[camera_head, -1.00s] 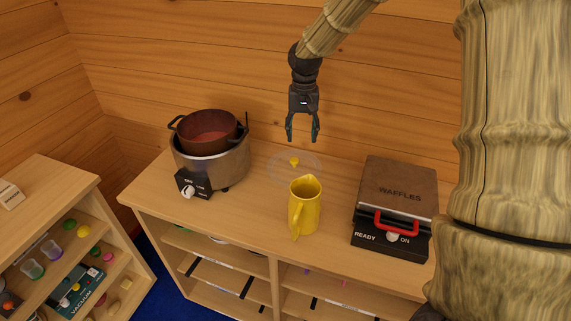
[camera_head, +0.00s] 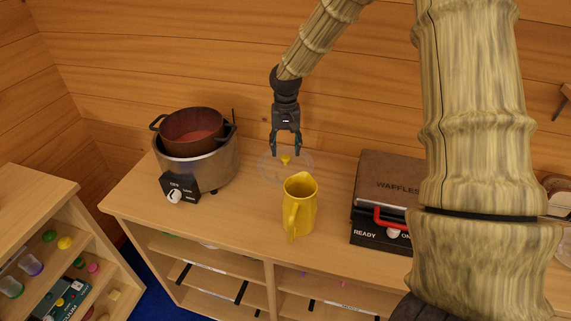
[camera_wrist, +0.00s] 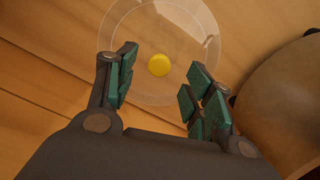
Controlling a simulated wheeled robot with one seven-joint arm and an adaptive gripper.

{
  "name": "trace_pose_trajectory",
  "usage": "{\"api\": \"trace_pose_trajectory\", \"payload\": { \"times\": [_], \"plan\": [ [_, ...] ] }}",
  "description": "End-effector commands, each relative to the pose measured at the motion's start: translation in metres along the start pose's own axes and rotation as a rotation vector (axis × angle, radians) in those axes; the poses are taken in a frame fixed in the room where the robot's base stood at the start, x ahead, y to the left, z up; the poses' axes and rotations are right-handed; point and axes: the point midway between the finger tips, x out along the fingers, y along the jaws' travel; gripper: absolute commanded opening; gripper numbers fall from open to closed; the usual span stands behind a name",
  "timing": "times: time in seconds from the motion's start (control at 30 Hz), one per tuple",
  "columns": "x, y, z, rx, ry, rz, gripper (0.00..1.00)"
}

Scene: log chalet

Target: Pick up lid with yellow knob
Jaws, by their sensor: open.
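The lid (camera_head: 299,162) is a clear, see-through disc with a small yellow knob (camera_head: 285,159). It lies on the wooden counter behind the yellow pitcher. In the wrist view the lid (camera_wrist: 203,32) shows as a pale ring, with its knob (camera_wrist: 159,65) ahead of the fingers and between their lines. My gripper (camera_head: 286,152) is open and empty, with its fingertips pointing down just above the knob. It also shows in the wrist view (camera_wrist: 158,85), with green pads apart on both sides. Whether the fingertips reach down beside the knob cannot be told.
A yellow pitcher (camera_head: 300,208) stands in front of the lid. A steel cooker (camera_head: 214,170) with a brown pot (camera_head: 192,131) stands to the left. A waffle maker (camera_head: 379,216) stands to the right, partly behind my arm. The wooden wall rises behind the counter (camera_head: 240,218).

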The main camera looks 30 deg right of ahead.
Motion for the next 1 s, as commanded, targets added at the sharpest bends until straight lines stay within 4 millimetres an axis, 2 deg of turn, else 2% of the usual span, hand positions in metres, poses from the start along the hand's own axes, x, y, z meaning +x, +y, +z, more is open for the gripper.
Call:
{"api": "trace_pose_trajectory", "payload": {
  "times": [0.17,0.6,1.0],
  "plan": [
    [0.006,0.000,-0.001,-0.001,-0.001,0.001,0.52],
    [0.046,0.000,-0.006,-0.002,-0.001,0.001,0.52],
    [0.053,0.000,-0.006,-0.001,0.000,0.000,0.52]
  ]
}}
